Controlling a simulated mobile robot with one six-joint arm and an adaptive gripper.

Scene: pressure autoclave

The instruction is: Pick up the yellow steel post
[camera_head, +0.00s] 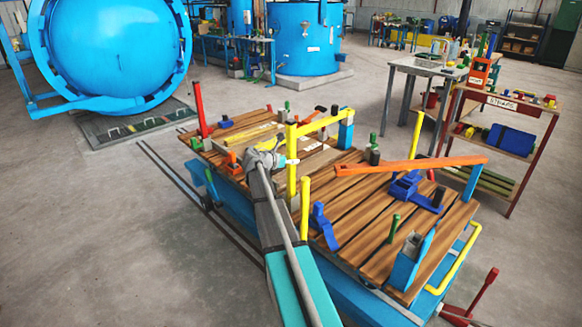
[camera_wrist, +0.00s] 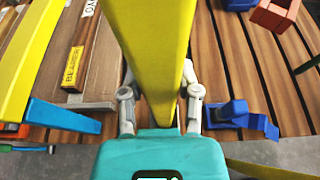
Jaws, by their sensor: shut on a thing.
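A yellow steel post (camera_head: 292,180) stands upright on the wooden-decked cart, near its middle. In the wrist view the post (camera_wrist: 150,45) runs large between my fingers, and its lower end tapers toward the gripper body. My gripper (camera_head: 284,163) is shut on the post, with one finger on each side; the fingers also show in the wrist view (camera_wrist: 160,92). A yellow bar (camera_head: 322,122) runs from near the post's top toward a blue upright (camera_head: 346,130). I cannot tell whether the post's foot touches the deck.
A shorter yellow post (camera_head: 305,208) stands close by at front right. An orange bar (camera_head: 410,164) crosses the right of the wooden deck (camera_head: 365,215). Open floor lies left of the cart.

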